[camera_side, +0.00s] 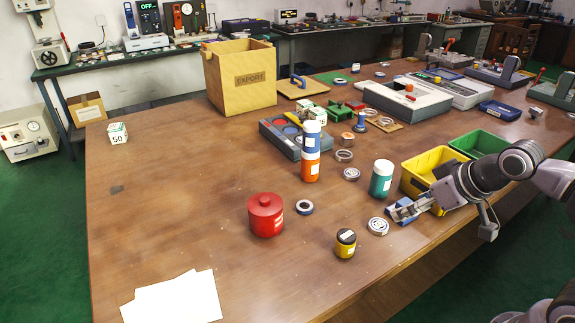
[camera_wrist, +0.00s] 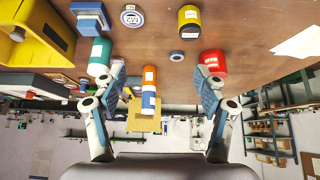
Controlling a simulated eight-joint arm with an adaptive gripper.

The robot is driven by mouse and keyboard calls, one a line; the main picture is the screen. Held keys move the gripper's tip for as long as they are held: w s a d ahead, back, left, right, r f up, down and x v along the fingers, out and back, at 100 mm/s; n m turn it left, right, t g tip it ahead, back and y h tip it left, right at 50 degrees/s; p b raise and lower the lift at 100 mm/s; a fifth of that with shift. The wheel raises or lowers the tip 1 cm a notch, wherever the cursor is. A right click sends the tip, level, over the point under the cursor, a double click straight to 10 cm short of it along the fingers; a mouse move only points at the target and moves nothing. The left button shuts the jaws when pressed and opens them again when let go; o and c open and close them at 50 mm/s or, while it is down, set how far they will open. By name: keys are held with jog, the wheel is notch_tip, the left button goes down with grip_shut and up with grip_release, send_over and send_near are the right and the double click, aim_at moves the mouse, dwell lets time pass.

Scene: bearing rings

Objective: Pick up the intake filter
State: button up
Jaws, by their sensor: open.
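No label I can read names the intake filter, so I cannot tell which object it is. Several canisters stand upright on the wooden table: a red lidded one (camera_side: 266,216), a black-and-yellow jar (camera_side: 345,244), a teal can with a white lid (camera_side: 381,179) and a tall orange, blue and white cylinder (camera_side: 311,155). My gripper (camera_side: 405,212) is at the table's right front, beside the yellow bin. In the wrist view my gripper (camera_wrist: 162,78) has its fingers wide apart with nothing held. The red canister (camera_wrist: 212,63) and teal can (camera_wrist: 99,58) show beyond the fingers.
A yellow bin (camera_side: 406,184) and a green bin (camera_side: 479,143) stand on the right. Flat rings lie nearby, one silver (camera_side: 377,227) and one dark blue (camera_side: 304,207). A grey tray (camera_side: 283,145) and cardboard box (camera_side: 215,85) stand farther back. The table's left side is mostly clear.

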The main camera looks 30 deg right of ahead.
jog(key=n, duration=0.2)
jog(key=n+g, duration=0.7)
jog(key=n, duration=1.8)
send_over(347, 236)
jog(key=f, duration=0.6)
jog(key=shift+s, duration=0.2)
jog(key=shift+w+a+f+n, duration=0.1)
jog(key=shift+f+n, duration=0.25)
jog(key=shift+n, duration=0.05)
jog(key=shift+w+f, duration=0.15)
jog(key=shift+f, duration=5)
jog(key=c, duration=1.3)
